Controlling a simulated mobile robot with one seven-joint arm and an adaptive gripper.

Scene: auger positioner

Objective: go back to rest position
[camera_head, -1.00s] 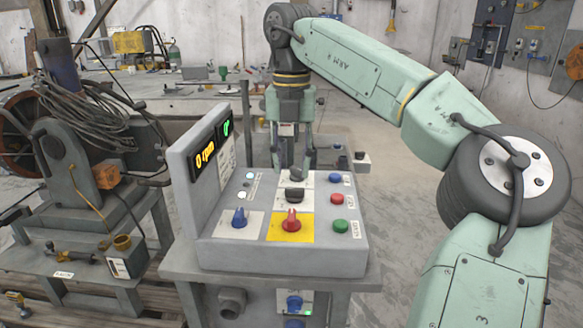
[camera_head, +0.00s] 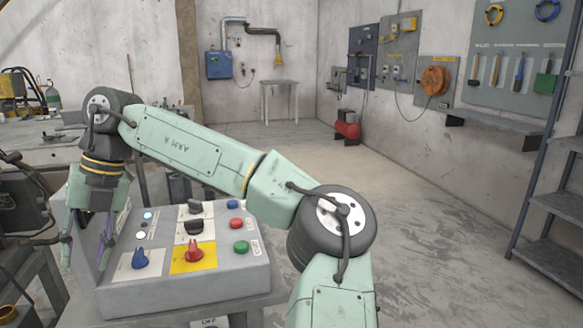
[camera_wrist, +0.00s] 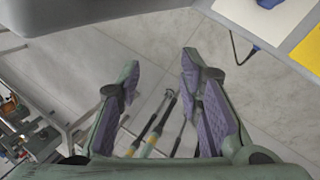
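My gripper (camera_head: 88,255) hangs pointing down at the left side of the grey control console (camera_head: 225,277) in the head view. Its purple-lined fingers are spread. In the wrist view my gripper (camera_wrist: 160,64) is open with nothing between the fingertips; floor and several rods (camera_wrist: 158,125) show beyond them. The console carries a blue knob (camera_head: 140,259), a red knob (camera_head: 194,252) on a yellow plate, black knobs (camera_head: 195,227) and coloured buttons (camera_head: 241,247). My gripper appears clear of these controls. The console's display is hidden or out of clear sight behind my gripper.
A dark machine (camera_head: 22,205) stands close at the left. Open floor (camera_head: 440,240) lies to the right of the console. A grey shelf rack (camera_head: 556,215) stands at the far right. Tool boards (camera_head: 515,65) hang on the back wall.

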